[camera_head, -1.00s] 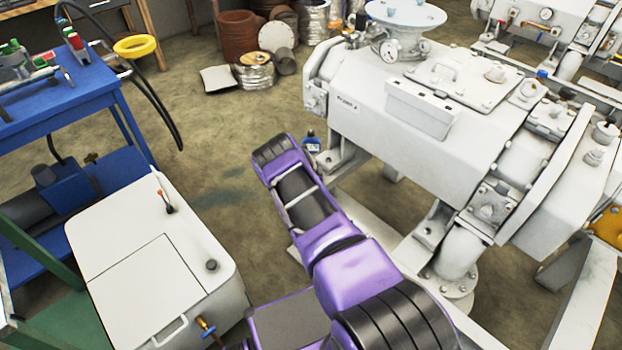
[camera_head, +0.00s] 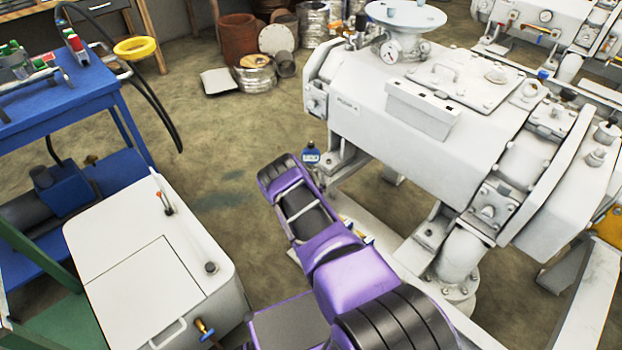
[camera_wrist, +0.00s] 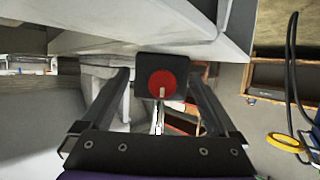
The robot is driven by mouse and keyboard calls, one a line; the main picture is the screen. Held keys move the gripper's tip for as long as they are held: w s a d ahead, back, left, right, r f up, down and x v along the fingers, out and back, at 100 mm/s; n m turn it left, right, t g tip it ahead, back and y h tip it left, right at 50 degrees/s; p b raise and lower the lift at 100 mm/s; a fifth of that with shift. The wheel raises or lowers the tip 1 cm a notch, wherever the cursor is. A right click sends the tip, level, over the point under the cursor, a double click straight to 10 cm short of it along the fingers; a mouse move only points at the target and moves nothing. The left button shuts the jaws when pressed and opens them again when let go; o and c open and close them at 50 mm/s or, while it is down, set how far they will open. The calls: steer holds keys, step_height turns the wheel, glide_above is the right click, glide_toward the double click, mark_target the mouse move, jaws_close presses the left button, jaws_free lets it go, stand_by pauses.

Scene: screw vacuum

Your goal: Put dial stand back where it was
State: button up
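The dial stand (camera_wrist: 148,68) shows in the wrist view as a dark square block with a red disc and a small pale pointer on its face. A shiny rod hangs below the block. My gripper (camera_wrist: 160,72) has one finger on each side of the block and appears shut on it. In the head view, a small blue piece with a pale face (camera_head: 310,153) shows just past the end of my purple arm and seems to belong to the stand. My fingers are hidden there behind the wrist.
The large white pump (camera_head: 420,115) stands close beyond and right of my arm. A white cabinet (camera_head: 125,280) is at the lower left, with a blue cart (camera_head: 60,95) behind it. Metal drums (camera_head: 237,38) stand at the back. Open floor (camera_head: 215,155) lies left of my wrist.

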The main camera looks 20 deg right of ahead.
steer(key=shift+r, duration=0.15)
steer(key=shift+s+a+r, duration=0.1)
steer(key=shift+s+r, duration=0.1)
steer(key=p+v, duration=0.3)
steer(key=v, duration=0.8)
steer(key=shift+s, duration=0.15)
steer(key=shift+a+r, duration=0.1)
steer(key=shift+r, duration=0.05)
